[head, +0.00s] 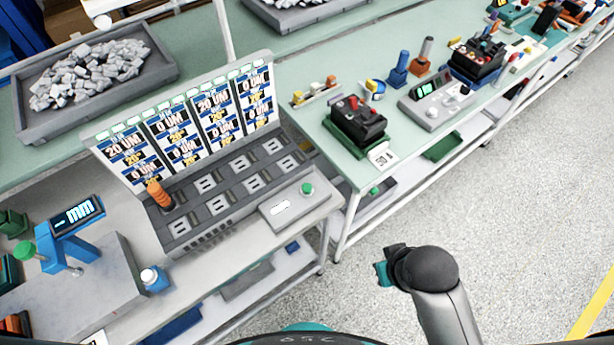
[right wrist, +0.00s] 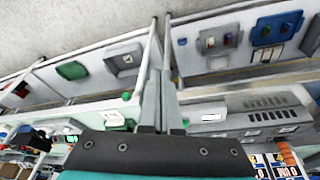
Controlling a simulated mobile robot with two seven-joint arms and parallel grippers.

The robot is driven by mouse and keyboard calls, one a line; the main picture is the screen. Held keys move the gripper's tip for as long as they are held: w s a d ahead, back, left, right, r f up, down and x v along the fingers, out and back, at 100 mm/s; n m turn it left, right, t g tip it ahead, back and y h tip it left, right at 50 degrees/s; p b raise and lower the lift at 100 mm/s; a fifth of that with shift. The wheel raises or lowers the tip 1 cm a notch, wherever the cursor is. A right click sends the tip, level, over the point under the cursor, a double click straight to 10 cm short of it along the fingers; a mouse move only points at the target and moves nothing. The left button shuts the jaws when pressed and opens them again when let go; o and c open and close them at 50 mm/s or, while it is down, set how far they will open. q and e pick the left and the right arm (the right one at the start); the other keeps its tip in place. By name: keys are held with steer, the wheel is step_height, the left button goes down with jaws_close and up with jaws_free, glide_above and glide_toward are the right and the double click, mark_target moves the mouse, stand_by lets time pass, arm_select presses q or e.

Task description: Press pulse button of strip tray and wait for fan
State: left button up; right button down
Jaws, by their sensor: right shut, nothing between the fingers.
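The strip tray (head: 237,190) is a grey tray with several dark slots, on the near bench at centre left. Its upright panel (head: 185,125) shows lit readouts such as "0 UM" and "20 UM". A green pulse button (head: 307,188) sits on the pale box at the tray's right end, beside a white label. The button also shows in the right wrist view (right wrist: 186,122), close to the fingers in the picture. My right gripper (head: 382,273) is over the floor side, apart from the button; its fingers (right wrist: 166,75) are shut and empty. My left gripper is out of view. I cannot identify a fan.
An orange-handled part (head: 158,193) stands on the tray's left end. A blue stand with a display (head: 75,217) is at left. A black box (head: 355,125) and a grey console (head: 436,98) are on the right bench. Open floor (head: 520,200) lies at right.

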steer(key=w+a+r+n+t+y+p, duration=0.1)
steer(key=w+a+r+n+p, duration=0.2)
steer(key=r, duration=0.5)
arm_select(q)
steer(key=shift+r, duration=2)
arm_select(e)
steer(key=n+t+y, duration=0.2)
steer(key=n+y, duration=0.3)
steer(key=n, duration=2.5)
glide_above(309, 191)
steer(key=shift+f, duration=1.45)
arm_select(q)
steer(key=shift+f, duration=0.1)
arm_select(e)
steer(key=shift+f, duration=0.15)
arm_select(q)
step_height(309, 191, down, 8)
steer(key=b, duration=0.8)
arm_select(e)
step_height(309, 191, down, 8)
steer(key=shift+f, duration=0.25)
steer(key=shift+f, duration=0.15)
